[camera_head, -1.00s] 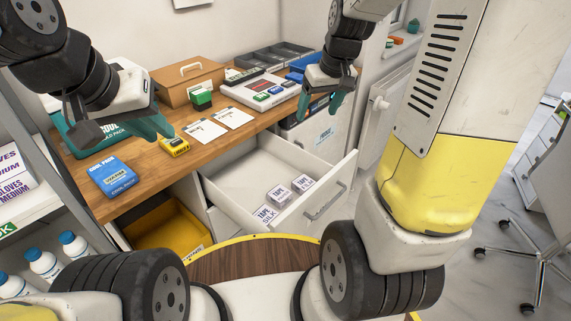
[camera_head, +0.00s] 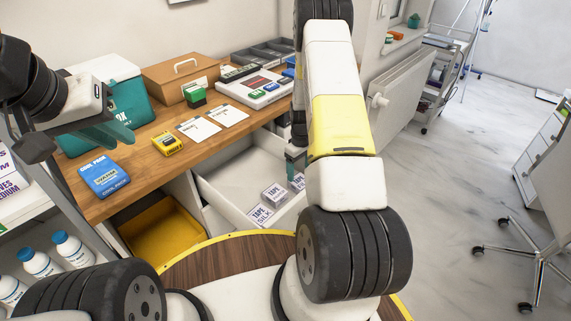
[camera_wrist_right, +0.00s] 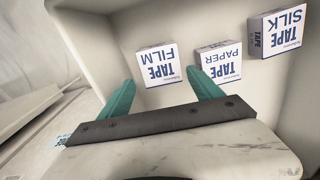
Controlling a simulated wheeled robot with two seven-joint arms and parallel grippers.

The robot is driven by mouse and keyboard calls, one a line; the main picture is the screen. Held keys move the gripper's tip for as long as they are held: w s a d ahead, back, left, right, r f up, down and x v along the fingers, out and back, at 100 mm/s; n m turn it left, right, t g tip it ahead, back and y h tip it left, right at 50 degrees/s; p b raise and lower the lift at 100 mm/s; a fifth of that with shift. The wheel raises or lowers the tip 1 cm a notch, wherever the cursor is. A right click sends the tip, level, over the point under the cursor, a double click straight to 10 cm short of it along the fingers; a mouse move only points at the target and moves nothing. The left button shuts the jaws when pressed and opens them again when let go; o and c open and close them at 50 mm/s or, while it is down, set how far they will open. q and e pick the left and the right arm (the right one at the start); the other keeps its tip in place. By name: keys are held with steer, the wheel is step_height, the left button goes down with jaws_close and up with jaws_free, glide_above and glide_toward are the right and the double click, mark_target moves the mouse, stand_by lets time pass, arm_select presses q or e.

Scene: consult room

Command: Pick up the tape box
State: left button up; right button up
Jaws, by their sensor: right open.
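Three small white-and-blue tape boxes lie in the open white drawer. In the right wrist view they read TAPE FILM (camera_wrist_right: 158,65), TAPE PAPER (camera_wrist_right: 221,62) and TAPE SILK (camera_wrist_right: 283,32). In the head view the silk box (camera_head: 262,214) is nearest, the paper box (camera_head: 275,195) is behind it, and the third box (camera_head: 298,182) is partly hidden by my right arm. My right gripper (camera_wrist_right: 160,76) is open and empty; its teal fingers point towards the film box, apart from it as far as I can tell. My left gripper (camera_head: 118,134) hangs above the desk's left part; its finger gap is unclear.
The drawer (camera_head: 225,207) has raised walls around the boxes. The wooden desk (camera_head: 150,160) above holds a blue cool pack box (camera_head: 104,176), a yellow box (camera_head: 167,143) and two cards. A yellow bin (camera_head: 165,232) stands open below, left of the drawer.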

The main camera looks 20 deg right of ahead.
mark_target(300, 181)
steer(key=f, duration=0.4)
steer(key=shift+s+f, duration=0.35)
steer(key=shift+f, duration=0.05)
steer(key=shift+d+f, duration=0.1)
steer(key=shift+f, duration=0.4)
steer(key=c, duration=1.1)
